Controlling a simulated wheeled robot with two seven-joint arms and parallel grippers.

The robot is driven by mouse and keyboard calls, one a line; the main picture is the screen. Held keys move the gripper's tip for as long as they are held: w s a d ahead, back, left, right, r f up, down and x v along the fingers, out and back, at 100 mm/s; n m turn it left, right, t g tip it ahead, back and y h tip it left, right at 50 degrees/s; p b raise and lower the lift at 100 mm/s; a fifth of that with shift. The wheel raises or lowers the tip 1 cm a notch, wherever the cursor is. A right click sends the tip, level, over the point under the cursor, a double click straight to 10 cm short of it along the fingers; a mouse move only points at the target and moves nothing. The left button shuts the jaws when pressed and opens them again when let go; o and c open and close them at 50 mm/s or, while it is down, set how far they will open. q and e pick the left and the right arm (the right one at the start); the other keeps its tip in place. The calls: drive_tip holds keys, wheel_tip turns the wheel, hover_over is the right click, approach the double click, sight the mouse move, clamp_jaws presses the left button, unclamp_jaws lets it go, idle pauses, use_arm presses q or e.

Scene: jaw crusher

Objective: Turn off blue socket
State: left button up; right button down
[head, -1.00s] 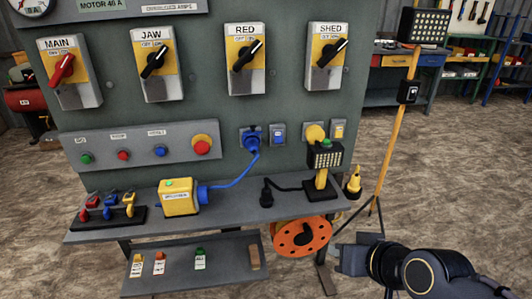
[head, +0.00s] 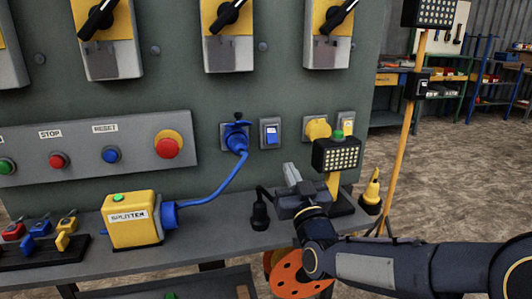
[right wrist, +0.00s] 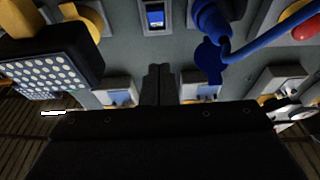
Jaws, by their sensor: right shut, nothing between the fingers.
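The blue socket (head: 237,122) is on the grey-green panel with a blue plug (head: 236,143) in it. A blue rocker switch (head: 270,132) on a grey plate is just right of it. In the right wrist view the switch (right wrist: 155,17) is at the top centre, with the blue plug (right wrist: 210,22) to its right. My right gripper (head: 289,173) is shut and empty, below and slightly right of the switch, apart from it. Its closed fingers (right wrist: 157,85) also show in the right wrist view. My left gripper is out of view.
A work light (head: 337,155) stands on the shelf close to the right of my gripper. The blue cable (head: 215,188) runs to the yellow splitter box (head: 131,220). A yellow socket (head: 317,128) and its switch (head: 346,125) are farther right. A black plug (head: 260,212) is on the shelf.

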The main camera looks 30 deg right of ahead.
sight(272, 143)
drive_tip(key=shift+r, duration=0.1)
drive_tip(key=shift+w+f+b+x, duration=0.15)
drive_tip(key=shift+f+x, duration=0.3)
drive_tip(key=shift+x, duration=1.65)
drive_tip(key=shift+w+f+b+x, duration=0.15)
drive_tip(key=shift+f+x, duration=0.3)
drive_tip(key=shift+x, duration=1.7)
drive_tip(key=shift+w+f+b+x, duration=0.15)
drive_tip(key=shift+f+x, duration=0.35)
drive_tip(key=shift+x, duration=1.6)
drive_tip(key=shift+d, duration=0.1)
drive_tip(key=b, duration=0.2)
drive_tip(key=f+b, duration=0.1)
drive_tip(key=b, duration=0.1)
drive_tip(key=shift+w+f+t, duration=0.3)
drive_tip(key=shift+t, duration=0.1)
drive_tip(key=shift+r+p, duration=0.55)
drive_tip(key=shift+p, duration=0.1)
drive_tip(key=v, duration=0.8)
